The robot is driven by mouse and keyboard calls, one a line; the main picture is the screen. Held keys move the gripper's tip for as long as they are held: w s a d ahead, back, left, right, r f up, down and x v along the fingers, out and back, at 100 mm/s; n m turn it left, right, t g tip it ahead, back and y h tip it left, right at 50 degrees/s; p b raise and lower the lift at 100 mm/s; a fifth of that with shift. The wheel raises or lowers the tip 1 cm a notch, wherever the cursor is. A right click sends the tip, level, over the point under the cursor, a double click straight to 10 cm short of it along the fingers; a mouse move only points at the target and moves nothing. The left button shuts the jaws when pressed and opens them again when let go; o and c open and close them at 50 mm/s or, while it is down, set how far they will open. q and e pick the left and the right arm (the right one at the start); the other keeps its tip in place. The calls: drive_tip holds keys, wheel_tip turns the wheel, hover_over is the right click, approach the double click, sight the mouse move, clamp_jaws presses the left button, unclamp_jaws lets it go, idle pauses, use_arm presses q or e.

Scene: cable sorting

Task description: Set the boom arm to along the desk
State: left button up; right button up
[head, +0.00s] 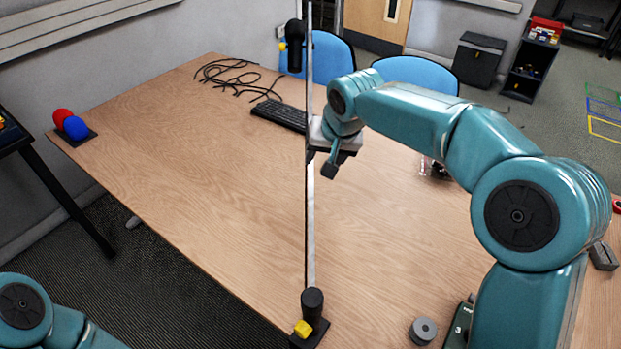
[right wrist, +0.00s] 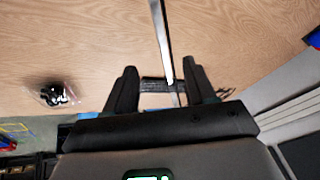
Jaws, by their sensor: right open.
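The boom arm (head: 310,235) is a long thin silvery bar. It runs from a black post (head: 312,300) with a yellow knob at the desk's near edge straight up the picture, across the desk. A black cylindrical piece (head: 295,48) with a yellow knob shows by its upper part. My right gripper (head: 328,165) is at the bar's middle. In the right wrist view my right gripper (right wrist: 163,82) is open, and the bar (right wrist: 160,40) passes between its fingers, nearer the right one; contact cannot be told. Only part of my left arm shows, without its gripper.
On the wooden desk (head: 190,180) lie a keyboard (head: 280,115), tangled black cables (head: 230,75), a grey roll (head: 423,330) and a clear bag of dark parts (right wrist: 52,95). Blue chairs (head: 420,73) stand behind. The desk's left half is mostly clear.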

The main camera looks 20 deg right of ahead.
sight(312, 181)
drive_tip(key=p+x, duration=0.1)
drive_tip(key=x, duration=1.3)
drive_tip(key=shift+a+f, duration=0.1)
drive_tip(key=shift+f, duration=0.25)
drive_tip(key=shift+s+r, duration=0.15)
drive_tip(key=shift+s, duration=0.1)
drive_tip(key=shift+w, duration=0.15)
clamp_jaws()
